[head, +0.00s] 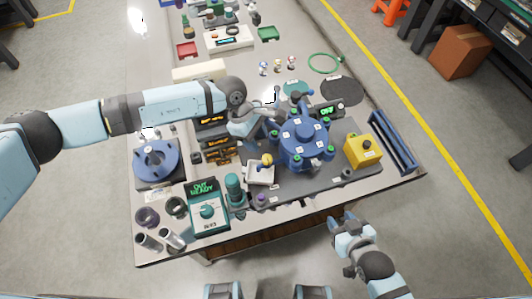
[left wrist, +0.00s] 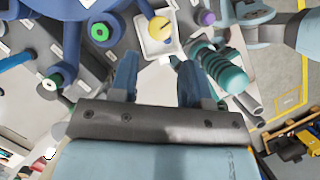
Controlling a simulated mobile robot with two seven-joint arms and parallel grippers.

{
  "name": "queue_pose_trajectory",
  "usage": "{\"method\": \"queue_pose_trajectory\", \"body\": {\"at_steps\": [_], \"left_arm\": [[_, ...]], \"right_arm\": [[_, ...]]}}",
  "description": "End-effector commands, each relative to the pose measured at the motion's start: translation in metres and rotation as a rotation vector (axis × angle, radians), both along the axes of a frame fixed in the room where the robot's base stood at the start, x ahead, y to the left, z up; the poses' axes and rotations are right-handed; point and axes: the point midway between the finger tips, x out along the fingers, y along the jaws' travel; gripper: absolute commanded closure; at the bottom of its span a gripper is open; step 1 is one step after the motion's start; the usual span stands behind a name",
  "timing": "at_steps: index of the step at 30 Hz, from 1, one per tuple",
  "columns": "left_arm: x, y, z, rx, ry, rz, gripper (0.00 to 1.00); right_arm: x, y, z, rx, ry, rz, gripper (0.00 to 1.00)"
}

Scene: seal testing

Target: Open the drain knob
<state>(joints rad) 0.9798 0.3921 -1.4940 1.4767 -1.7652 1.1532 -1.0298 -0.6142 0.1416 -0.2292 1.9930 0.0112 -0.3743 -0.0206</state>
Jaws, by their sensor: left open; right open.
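A blue vessel (head: 304,142) with several green-capped ports stands on a dark plate. A yellow knob (head: 266,160) sits over a small white tray (head: 260,176) just left of the vessel. I cannot read a label saying which part is the drain knob. In the left wrist view the yellow knob (left wrist: 160,28) and the white tray (left wrist: 149,46) lie just beyond the fingertips. My left gripper (left wrist: 158,62) is open and empty, apart from the knob; in the head view its arm partly hides it beside the vessel. My right gripper (head: 343,219) is open and empty off the table's front edge.
A teal ribbed cylinder (head: 235,190) and a display box (head: 207,207) stand left of the tray. A purple cap (head: 261,199) is in front. A yellow box (head: 362,151) and blue rack (head: 393,142) stand at right.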

Motion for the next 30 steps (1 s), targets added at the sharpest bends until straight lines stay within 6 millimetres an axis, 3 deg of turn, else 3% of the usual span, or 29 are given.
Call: {"method": "queue_pose_trajectory", "body": {"at_steps": [6, 12, 24, 25, 29, 30], "left_arm": [[-0.009, -0.017, -0.041, -0.001, 0.004, 0.001, 0.57], [-0.013, -0.026, -0.066, -0.001, 0.002, 0.001, 0.57], [-0.014, -0.028, -0.075, -0.002, 0.000, 0.000, 0.57], [-0.014, -0.028, -0.075, -0.002, 0.000, 0.000, 0.59], [-0.014, -0.028, -0.074, -0.002, 0.000, 0.000, 0.89], [-0.014, -0.028, -0.074, -0.002, 0.001, 0.001, 0.90]], "right_arm": [[0.000, -0.002, 0.011, -0.002, -0.004, -0.004, 0.57], [-0.002, -0.001, 0.012, 0.000, 0.001, -0.007, 0.57], [-0.002, -0.001, 0.012, 0.000, 0.003, -0.008, 0.57], [-0.002, -0.001, 0.012, 0.000, 0.003, -0.008, 0.57], [-0.002, -0.001, 0.012, 0.000, 0.002, -0.008, 0.57], [-0.002, -0.001, 0.013, 0.000, 0.002, -0.008, 0.57]]}}
